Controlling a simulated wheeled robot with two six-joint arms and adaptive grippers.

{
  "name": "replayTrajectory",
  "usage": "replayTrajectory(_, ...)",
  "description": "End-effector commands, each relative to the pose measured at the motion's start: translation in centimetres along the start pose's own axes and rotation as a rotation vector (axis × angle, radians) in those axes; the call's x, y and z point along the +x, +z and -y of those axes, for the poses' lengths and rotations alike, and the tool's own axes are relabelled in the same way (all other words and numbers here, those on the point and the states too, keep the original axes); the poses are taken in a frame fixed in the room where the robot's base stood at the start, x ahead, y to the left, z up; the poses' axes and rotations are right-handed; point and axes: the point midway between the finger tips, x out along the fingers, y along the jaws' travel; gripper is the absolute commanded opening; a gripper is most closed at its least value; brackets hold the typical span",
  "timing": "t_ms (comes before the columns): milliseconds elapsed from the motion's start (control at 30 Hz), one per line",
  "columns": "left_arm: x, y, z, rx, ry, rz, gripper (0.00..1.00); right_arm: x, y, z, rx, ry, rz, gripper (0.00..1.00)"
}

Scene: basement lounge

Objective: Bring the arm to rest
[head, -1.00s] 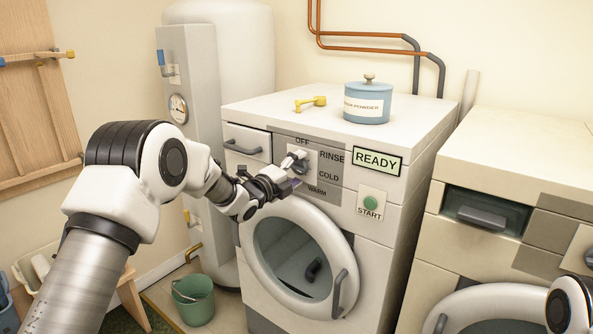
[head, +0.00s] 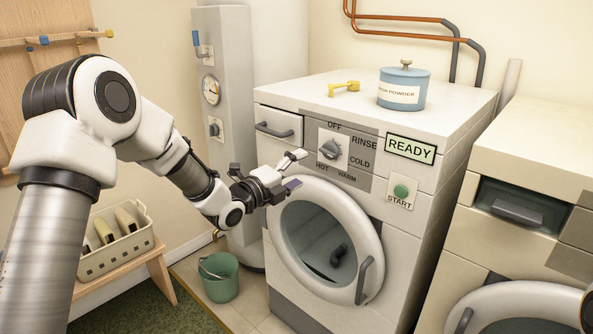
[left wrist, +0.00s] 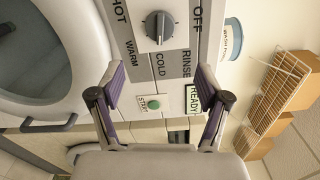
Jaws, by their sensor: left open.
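My left gripper (head: 291,172) is open and empty in front of the white washing machine (head: 290,230), below and left of its dial (head: 331,149). The left wrist view shows its two fingers (left wrist: 161,90) spread apart, with the dial (left wrist: 159,27) ahead beyond them. The dial is grey, on a panel marked OFF, RINSE, COLD, WARM and HOT. The display (head: 410,149) reads READY, and a green START button (head: 401,191) sits below it. My right gripper is not in view.
The washer's round door (head: 369,255) is below the gripper. A blue powder tub (head: 404,88) and a yellow object (head: 344,88) stand on top. A second machine (head: 530,160) is at the right. A green bucket (head: 220,285) and a bench with a basket (head: 117,259) are at the left.

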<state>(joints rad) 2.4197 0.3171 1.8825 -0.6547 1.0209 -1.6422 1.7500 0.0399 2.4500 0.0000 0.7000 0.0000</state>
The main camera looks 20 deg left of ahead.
Motion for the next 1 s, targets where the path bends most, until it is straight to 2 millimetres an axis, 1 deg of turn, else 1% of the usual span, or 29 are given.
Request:
replayTrajectory(267,0.1,0.0,-0.1,-0.001,0.002,0.0,0.76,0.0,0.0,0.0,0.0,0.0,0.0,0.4)
replayTrajectory(367,0.1,-0.4,-1.3,-0.01,0.034,-0.008,0.76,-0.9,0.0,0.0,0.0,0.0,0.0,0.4)
replayTrajectory(467,-0.2,-2.7,-5.4,-0.028,0.133,-0.049,0.76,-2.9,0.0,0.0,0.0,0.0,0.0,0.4)
replayTrajectory(500,-0.8,-4.2,-7.7,-0.045,0.192,-0.07,0.76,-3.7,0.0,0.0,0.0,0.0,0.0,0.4)
replayTrajectory(567,-2.6,-6.8,-11.8,-0.086,0.302,-0.094,0.76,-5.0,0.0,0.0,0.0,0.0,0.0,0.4)
replayTrajectory(600,-4.3,-8.6,-14.6,-0.127,0.387,-0.101,0.76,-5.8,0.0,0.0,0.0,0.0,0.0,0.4)
replayTrajectory(667,-7.5,-11.2,-18.5,-0.227,0.522,-0.093,0.76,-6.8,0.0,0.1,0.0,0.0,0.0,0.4)
replayTrajectory(700,-9.9,-12.9,-20.8,-0.308,0.616,-0.074,0.76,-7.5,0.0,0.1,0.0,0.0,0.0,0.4)
replayTrajectory(767,-14.0,-15.3,-23.8,-0.443,0.76,-0.024,0.76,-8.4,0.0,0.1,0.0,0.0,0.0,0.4)
replayTrajectory(800,-16.9,-16.8,-25.5,-0.542,0.858,0.027,0.76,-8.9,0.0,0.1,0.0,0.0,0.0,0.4)
replayTrajectory(867,-21.8,-18.8,-27.4,-0.693,1.003,0.132,0.76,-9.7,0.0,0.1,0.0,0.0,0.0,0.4)
replayTrajectory(900,-25.1,-20.0,-28.3,-0.799,1.096,0.227,0.76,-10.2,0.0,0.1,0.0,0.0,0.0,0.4)
replayTrajectory(967,-30.4,-21.6,-29.1,-0.967,1.226,0.416,0.76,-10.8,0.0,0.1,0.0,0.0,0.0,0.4)
replayTrajectory(1000,-33.9,-22.3,-29.2,-1.083,1.295,0.582,0.76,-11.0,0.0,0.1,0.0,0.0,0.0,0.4)
